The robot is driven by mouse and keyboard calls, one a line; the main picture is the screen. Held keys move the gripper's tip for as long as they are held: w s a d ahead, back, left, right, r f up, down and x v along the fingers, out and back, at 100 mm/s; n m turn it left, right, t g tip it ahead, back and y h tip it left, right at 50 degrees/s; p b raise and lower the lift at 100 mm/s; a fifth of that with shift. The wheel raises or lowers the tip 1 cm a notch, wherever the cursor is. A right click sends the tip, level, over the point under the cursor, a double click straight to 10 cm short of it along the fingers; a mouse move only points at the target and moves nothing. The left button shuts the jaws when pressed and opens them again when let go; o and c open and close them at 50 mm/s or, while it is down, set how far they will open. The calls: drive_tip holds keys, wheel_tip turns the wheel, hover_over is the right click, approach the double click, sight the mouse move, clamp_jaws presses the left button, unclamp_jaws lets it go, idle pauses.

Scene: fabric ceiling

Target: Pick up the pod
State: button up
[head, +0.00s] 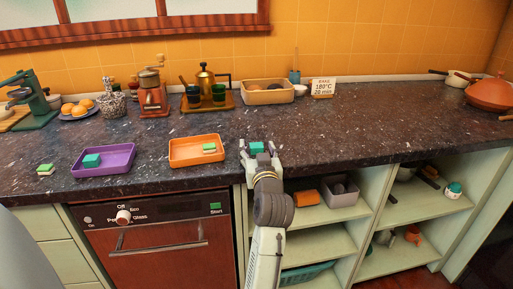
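My gripper (257,147) is over the front edge of the dark counter, with its fingers apart. A small teal block (257,147), possibly the pod, shows between the fingertips; I cannot tell whether they touch it. A similar teal block (91,160) lies in the purple tray (118,167) at the left. A green and pale layered block (210,147) lies in the orange tray (184,161), left of my gripper. Another layered block (46,169) lies on the counter, left of the purple tray. Which of these is the pod is not clear.
At the back stand a coffee grinder (152,97), a tray with dark cups and a brass pot (207,79), a tan bin (267,97) and a sign (323,87). The counter (380,115) right of my gripper is clear. Open shelves (330,213) lie below.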

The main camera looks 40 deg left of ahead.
drive_tip(key=c, duration=1)
drive_tip(key=shift+r, duration=0.1)
